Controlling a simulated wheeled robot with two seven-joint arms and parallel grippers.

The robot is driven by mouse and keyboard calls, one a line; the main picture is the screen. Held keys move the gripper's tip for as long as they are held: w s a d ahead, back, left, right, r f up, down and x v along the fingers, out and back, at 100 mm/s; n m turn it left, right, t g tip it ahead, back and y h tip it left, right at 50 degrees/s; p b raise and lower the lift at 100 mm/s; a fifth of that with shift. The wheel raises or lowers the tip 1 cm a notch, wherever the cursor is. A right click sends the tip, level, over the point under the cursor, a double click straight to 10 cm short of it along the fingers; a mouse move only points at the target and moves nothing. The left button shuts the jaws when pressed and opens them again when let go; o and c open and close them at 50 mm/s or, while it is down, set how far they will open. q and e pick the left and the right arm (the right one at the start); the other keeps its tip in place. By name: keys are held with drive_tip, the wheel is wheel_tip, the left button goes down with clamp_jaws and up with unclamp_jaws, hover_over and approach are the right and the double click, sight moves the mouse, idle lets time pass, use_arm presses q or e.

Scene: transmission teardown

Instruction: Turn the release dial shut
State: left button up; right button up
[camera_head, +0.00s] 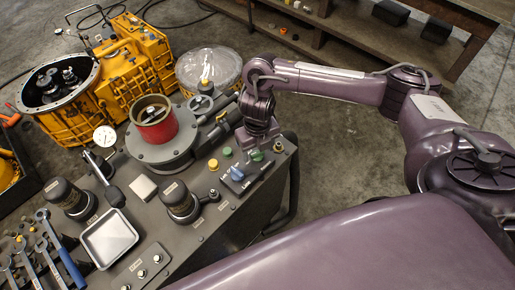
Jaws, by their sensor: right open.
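The control panel (212,212) is the dark top of the bench at the centre. Near its right corner is a small green knob (257,156), and a silver knob (278,147) is just right of it. I cannot tell for sure which is the release dial, nor how far it is turned; the labels are too small to read. My right gripper (258,147) points down beside these knobs, open, and partly hides that part of the panel. I cannot see whether it touches a knob. My left gripper does not show.
A blue switch (236,174), a green button (226,152) and a yellow button (213,164) are left of the gripper. A red cylinder (153,121) on a grey round base stands further left. Yellow gearbox housings (127,72) are behind. A white tray (109,238) lies at front left.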

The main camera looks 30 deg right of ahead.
drive_tip(key=c, duration=1)
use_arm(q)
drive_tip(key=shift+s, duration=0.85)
